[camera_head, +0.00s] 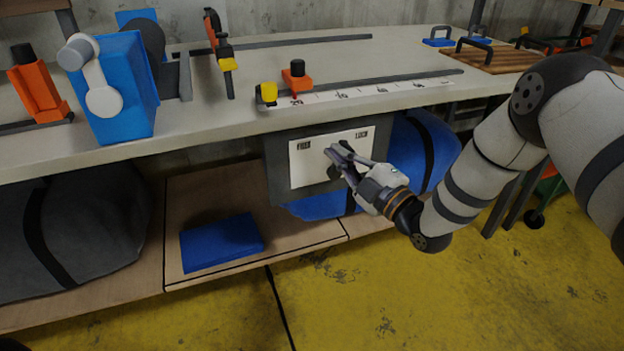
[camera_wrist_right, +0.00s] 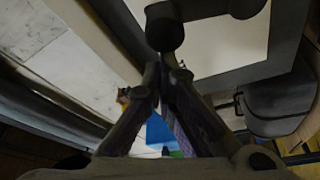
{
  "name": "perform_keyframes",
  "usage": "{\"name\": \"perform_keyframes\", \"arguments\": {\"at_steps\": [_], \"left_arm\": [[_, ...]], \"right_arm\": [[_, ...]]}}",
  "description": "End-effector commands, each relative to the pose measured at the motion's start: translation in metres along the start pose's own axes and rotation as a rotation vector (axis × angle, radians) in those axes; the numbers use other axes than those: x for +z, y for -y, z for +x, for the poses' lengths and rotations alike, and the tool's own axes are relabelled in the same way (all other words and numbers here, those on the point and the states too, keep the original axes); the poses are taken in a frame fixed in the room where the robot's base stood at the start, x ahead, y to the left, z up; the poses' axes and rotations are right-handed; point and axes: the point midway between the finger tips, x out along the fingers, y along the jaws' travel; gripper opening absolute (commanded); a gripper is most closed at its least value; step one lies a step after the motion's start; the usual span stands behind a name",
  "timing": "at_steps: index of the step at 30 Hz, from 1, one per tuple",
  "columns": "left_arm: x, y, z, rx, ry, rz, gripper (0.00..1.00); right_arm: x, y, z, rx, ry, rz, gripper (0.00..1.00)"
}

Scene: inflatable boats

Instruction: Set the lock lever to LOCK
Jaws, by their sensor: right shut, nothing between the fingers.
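The white lock panel (camera_head: 312,168) is set in a dark grey box (camera_head: 281,165) under the bench's front edge. Its left label reads FREE and its right label seems to read LOCK. The lever is mostly hidden behind my right gripper in the head view; a dark part of it (camera_head: 334,172) shows below the fingers. In the right wrist view, the dark lever (camera_wrist_right: 205,10) lies across the white panel (camera_wrist_right: 232,45), with a round end near my fingertips. My right gripper (camera_head: 335,152) is shut and empty at the panel. I cannot tell if it touches the lever. My left gripper is not in view.
The bench (camera_head: 400,60) overhangs the panel. A blue machine (camera_head: 122,95) and orange clamps stand on it. Blue bags and a folded blue piece (camera_head: 222,242) lie on the lower shelf. The yellow floor (camera_head: 420,300) in front is clear.

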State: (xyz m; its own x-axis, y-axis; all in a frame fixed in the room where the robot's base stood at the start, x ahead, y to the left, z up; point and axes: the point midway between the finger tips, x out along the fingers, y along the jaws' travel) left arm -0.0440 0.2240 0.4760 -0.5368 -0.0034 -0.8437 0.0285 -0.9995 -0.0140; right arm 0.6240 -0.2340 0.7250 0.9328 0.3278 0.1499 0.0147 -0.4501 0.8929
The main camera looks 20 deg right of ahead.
Motion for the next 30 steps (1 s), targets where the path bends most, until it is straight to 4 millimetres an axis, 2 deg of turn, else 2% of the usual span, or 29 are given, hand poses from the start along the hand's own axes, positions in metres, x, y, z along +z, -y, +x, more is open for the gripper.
{"name": "perform_keyframes", "arguments": {"at_steps": [6, 15, 30], "left_arm": [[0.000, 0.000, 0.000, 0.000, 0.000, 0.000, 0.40], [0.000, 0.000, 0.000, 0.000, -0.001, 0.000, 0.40], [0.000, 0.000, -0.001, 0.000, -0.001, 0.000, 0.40]], "right_arm": [[0.014, -0.007, -0.005, 0.062, 0.002, 0.179, 0.00], [0.029, -0.014, -0.010, 0.127, 0.002, 0.360, 0.00], [0.038, -0.015, -0.014, 0.123, 0.003, 0.354, 0.00]]}}
